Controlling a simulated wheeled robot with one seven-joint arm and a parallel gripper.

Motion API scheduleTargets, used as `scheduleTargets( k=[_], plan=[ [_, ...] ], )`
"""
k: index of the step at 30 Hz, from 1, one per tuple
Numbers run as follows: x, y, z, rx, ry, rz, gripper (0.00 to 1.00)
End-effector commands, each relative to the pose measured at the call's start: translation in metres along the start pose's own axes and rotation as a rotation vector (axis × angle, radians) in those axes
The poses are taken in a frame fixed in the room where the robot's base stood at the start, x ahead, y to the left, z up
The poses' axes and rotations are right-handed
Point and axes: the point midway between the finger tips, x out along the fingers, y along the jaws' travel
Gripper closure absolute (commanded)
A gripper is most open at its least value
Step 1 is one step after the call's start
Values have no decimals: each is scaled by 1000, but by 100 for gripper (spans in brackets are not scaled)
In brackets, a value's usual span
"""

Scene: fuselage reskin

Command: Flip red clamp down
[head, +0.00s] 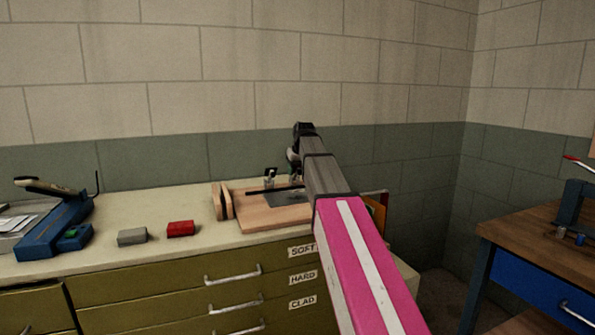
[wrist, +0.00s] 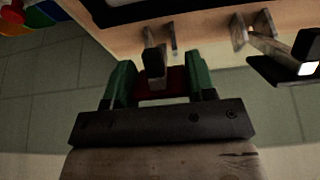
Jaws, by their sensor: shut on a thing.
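In the wrist view, my gripper (wrist: 160,84) has two green fingers. They are shut on a dark red piece (wrist: 176,80) of the red clamp, which shows between them. A dark lever end (wrist: 154,62) stands up in front of the fingers, by two small metal posts at the board's edge. A second clamp (wrist: 283,55), with metal posts and a black end, is at the right. In the head view my arm reaches over the wooden board (head: 262,220), hiding most of the gripper and the red clamp. A grey sheet (head: 290,198) with a dark bar lies on the board.
On the worktop (head: 90,262), a red block (head: 180,229), a grey block (head: 132,237) and a blue tool (head: 55,232) stand left of the board. Upright wooden pieces (head: 222,201) are at its left end. A wooden bench (head: 525,232) is at the right.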

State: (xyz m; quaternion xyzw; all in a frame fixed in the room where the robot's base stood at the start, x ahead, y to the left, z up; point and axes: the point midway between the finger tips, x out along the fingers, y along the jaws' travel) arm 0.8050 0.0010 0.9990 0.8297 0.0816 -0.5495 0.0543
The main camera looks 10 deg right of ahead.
Motion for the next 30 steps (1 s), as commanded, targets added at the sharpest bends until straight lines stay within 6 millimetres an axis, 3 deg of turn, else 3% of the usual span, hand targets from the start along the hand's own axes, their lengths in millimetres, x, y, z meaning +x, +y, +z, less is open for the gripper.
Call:
scheduleTargets(
  k=[16,30],
  plan=[
    [7,0,23,2,295,0,92],
    [13,0,29,1,489,0,92]
  ],
)
